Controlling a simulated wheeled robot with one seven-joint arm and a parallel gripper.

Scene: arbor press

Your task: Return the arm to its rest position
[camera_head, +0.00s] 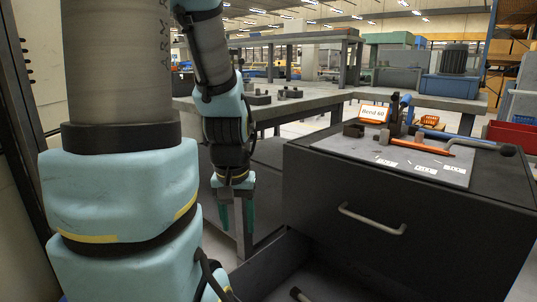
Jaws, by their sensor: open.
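My arm hangs down in the left half of the head view. My gripper (237,215) points downward with its two fingers apart and nothing seen between them. It is in the air to the left of the dark cabinet (370,215), above and behind an open lower drawer (290,262). A light metal handle (371,219) is on the cabinet's closed front. On the cabinet top lies a grey plate (400,157) with a press-like tool and an orange bar (405,144).
A sign reading "Bend 60" (373,113) stands on the cabinet. Behind are grey workbenches (310,104) with small metal parts. A blue box (449,86) and a red bin (512,137) are at the right. A rod-like object (299,294) lies in the drawer.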

